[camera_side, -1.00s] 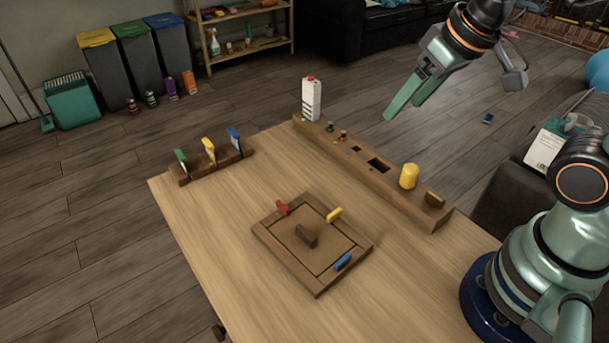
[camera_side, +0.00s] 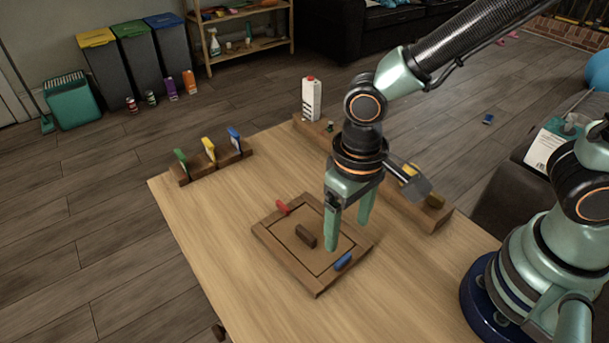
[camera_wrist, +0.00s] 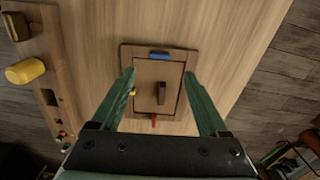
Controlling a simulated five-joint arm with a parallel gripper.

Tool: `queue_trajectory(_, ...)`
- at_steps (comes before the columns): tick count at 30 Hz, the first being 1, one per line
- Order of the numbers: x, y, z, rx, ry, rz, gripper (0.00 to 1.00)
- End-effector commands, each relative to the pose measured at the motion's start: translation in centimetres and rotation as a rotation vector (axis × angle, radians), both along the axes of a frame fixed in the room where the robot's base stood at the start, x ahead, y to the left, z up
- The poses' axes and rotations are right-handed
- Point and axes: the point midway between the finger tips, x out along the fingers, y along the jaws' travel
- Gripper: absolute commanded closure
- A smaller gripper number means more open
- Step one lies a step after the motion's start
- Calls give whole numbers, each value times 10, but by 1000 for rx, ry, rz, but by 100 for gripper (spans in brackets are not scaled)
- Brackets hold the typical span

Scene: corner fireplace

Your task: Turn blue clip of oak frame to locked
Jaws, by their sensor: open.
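The square oak frame (camera_side: 286,260) lies flat on the table, with a dark brown handle (camera_side: 305,237) on its inner panel. The blue clip (camera_side: 343,261) sits on the frame's near right side, lying along the rim. It shows at the top of the frame in the wrist view (camera_wrist: 160,56). A red clip (camera_side: 282,208) is on the far left side. A yellow clip (camera_wrist: 132,92) shows in the wrist view and is hidden behind my gripper in the side view. My gripper (camera_side: 348,234) is open and empty, pointing down above the frame's right part, apart from the blue clip.
A wooden block with a yellow cylinder (camera_wrist: 25,71) stands along the table's far right edge, partly behind my gripper. A white bottle (camera_side: 311,99) is at its far end. A rack (camera_side: 216,167) holds green, yellow and blue tags. The near table is clear.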

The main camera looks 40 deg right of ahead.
Motion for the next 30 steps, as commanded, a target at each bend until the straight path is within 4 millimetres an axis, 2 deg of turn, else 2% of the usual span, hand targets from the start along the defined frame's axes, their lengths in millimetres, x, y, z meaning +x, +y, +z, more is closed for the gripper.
queue_trajectory(1, -2, -1, -11, -6, 7, 0, 22)
queue_trajectory(6, -1, -1, -39, -3, 6, 0, 22)
queue_trajectory(15, 0, -1, -73, -1, 2, 0, 22)
queue_trajectory(21, 0, -1, -82, 0, 0, 0, 22)
queue_trajectory(29, 0, 0, -83, 1, -1, 0, 22)
queue_trajectory(30, 0, 0, -83, 1, -1, 0, 26)
